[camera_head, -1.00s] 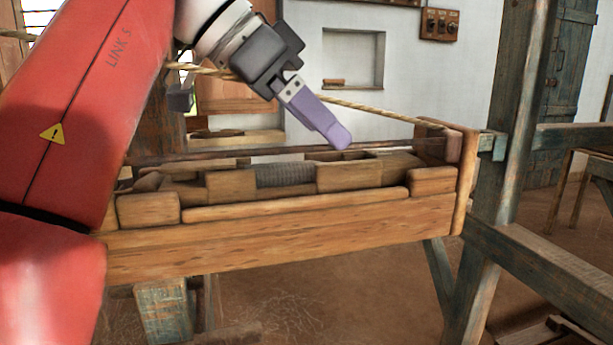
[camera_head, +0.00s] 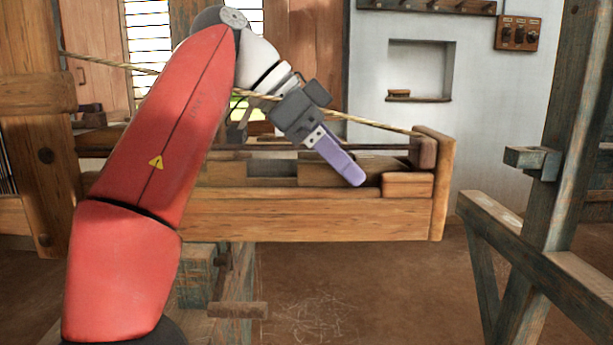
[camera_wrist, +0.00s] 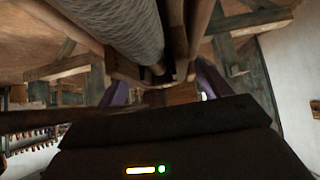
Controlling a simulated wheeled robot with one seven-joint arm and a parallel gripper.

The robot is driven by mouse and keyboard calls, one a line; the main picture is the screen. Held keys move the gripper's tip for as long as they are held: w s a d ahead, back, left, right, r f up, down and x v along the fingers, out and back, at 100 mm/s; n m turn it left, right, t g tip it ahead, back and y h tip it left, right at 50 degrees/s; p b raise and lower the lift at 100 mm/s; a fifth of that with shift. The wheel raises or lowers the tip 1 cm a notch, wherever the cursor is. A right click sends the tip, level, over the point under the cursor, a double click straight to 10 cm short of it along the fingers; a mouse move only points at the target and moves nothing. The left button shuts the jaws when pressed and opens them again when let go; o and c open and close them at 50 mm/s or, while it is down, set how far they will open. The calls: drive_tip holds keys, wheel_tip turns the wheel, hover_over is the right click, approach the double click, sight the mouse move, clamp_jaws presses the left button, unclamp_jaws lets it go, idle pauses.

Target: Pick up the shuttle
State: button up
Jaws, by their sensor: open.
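In the wrist view, a grey, ribbed, yarn-like cylinder (camera_wrist: 122,22) lies lengthwise between two wooden sides; it looks like the yarn part of the shuttle. Its lower end points toward the gap between the two purple fingers of my gripper (camera_wrist: 160,88). The fingers are apart with nothing clearly held. In the head view, my gripper (camera_head: 335,155) points down and right, with one purple finger in front of the right part of the long wooden box (camera_head: 320,217). The other finger is hidden there. I cannot make out the shuttle clearly in the head view.
A rope (camera_head: 375,122) runs across behind my gripper to the box's tall right end board (camera_head: 440,185). Weathered loom timbers (camera_head: 540,225) stand at the right. A wooden post (camera_head: 35,150) stands at the left. The floor in front of the box is mostly open.

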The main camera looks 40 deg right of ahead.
drive_tip(key=shift+c, duration=0.5)
drive_tip(key=c, duration=1.1)
drive_tip(key=shift+c, duration=0.2)
drive_tip(key=shift+r, duration=0.15)
